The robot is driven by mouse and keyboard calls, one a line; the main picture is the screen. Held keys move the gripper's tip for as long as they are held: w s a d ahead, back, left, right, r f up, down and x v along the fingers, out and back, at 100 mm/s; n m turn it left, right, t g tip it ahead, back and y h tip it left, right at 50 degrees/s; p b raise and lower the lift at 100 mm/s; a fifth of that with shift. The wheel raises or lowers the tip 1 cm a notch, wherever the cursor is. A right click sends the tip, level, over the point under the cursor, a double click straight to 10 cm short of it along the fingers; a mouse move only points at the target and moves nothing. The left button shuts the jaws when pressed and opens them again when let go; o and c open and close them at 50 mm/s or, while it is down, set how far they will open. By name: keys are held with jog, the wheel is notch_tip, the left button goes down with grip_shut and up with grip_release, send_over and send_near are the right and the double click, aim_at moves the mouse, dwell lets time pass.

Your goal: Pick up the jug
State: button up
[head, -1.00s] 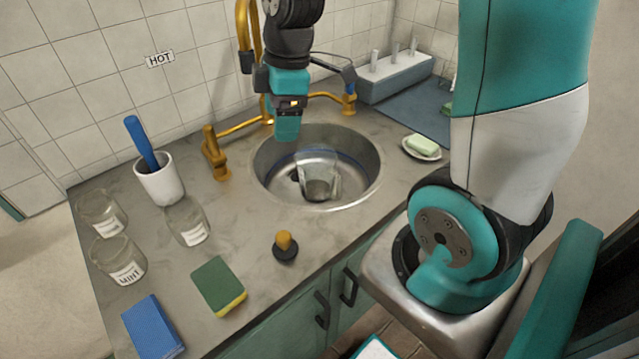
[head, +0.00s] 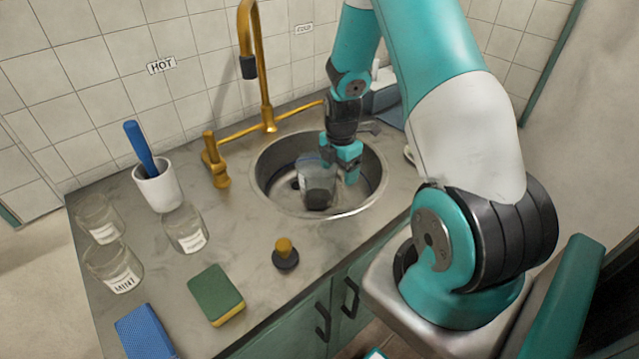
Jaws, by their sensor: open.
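The jug (head: 316,190), a clear glass vessel with a dark lower part, stands in the round metal sink (head: 268,185). My gripper (head: 346,176) is open and reaches down into the sink at the jug's right side. Its teal fingers are very close to the jug's right edge; I cannot tell whether they touch it or stand around a handle. The jug's upper right part is partly hidden by the gripper.
A brass tap (head: 262,80) rises behind the sink, with a brass valve (head: 214,160) at its left. Glass jars (head: 186,230), a white cup with a blue-handled brush (head: 158,187), a plug (head: 285,255) and a green sponge (head: 214,294) stand on the counter. The counter front is partly clear.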

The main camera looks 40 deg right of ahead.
aim_at(337, 180)
jog(key=shift+a+f+p, duration=0.15)
jog(key=shift+f+p, duration=0.25)
jog(key=shift+f, duration=1.25)
jog(key=shift+a+f+p, duration=0.1)
jog(key=shift+f+p, duration=0.25)
jog(key=shift+f, duration=1.25)
jog(key=c, duration=1.4)
jog(key=shift+r, duration=0.1)
grip_shut()
